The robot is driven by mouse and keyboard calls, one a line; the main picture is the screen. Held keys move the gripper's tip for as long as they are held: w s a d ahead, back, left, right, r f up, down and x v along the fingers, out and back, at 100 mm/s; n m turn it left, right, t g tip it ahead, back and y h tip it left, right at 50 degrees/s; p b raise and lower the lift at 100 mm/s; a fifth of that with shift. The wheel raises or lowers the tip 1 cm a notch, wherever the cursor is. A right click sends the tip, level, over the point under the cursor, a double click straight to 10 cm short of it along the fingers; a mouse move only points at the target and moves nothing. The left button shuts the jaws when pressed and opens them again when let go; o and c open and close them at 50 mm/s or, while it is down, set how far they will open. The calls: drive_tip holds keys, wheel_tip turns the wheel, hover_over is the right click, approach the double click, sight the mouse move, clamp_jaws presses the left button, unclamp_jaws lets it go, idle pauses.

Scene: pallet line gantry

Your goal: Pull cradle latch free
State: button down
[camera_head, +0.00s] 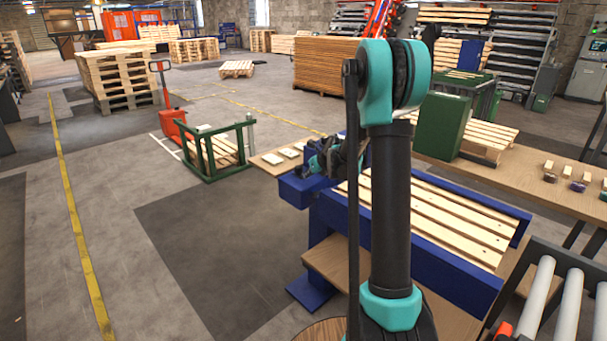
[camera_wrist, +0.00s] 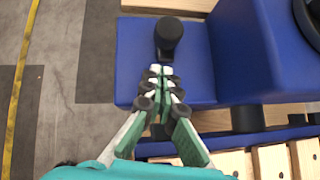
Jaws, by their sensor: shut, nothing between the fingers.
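A black round-topped knob, which looks like the cradle latch (camera_wrist: 168,35), stands on a flat blue block (camera_wrist: 135,55) in the wrist view. My gripper (camera_wrist: 160,72) is shut and empty, its light fingertips just short of the knob's near side in the picture. I cannot tell whether they touch it. In the head view my gripper (camera_head: 308,168) is small and dark over the end of the blue block (camera_head: 300,192). The blue cradle (camera_head: 450,265) holds pale wooden slats (camera_head: 440,215). The latch is not clear in the head view.
My arm hides part of the cradle. A green cabinet (camera_head: 440,125) stands on a wooden bench (camera_head: 530,175) behind it. A green frame (camera_head: 212,165) and a red pallet jack (camera_head: 172,125) stand left. Rollers (camera_head: 570,300) lie at right. The left floor is clear.

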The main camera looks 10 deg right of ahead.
drive_tip(key=v, duration=1)
drive_tip(key=shift+s+d, duration=0.15)
drive_tip(key=shift+s, duration=0.15)
drive_tip(key=s+f+n+g+h, duration=0.1)
drive_tip(key=s+f+n, duration=0.2)
drive_tip(key=s+n, duration=0.7)
drive_tip(key=s+f+n+g+h, duration=0.1)
drive_tip(key=s+f+n, duration=0.3)
drive_tip(key=s+n, duration=0.6)
drive_tip(key=s+f+n+g+h, duration=0.1)
drive_tip(key=s+f+n, duration=0.3)
drive_tip(key=s+n, duration=0.7)
drive_tip(key=s+g, duration=0.1)
drive_tip(key=s, duration=0.4)
drive_tip(key=shift+s+d+f+h, duration=0.15)
drive_tip(key=shift+s+d+h, duration=0.1)
drive_tip(key=shift+d+h, duration=0.15)
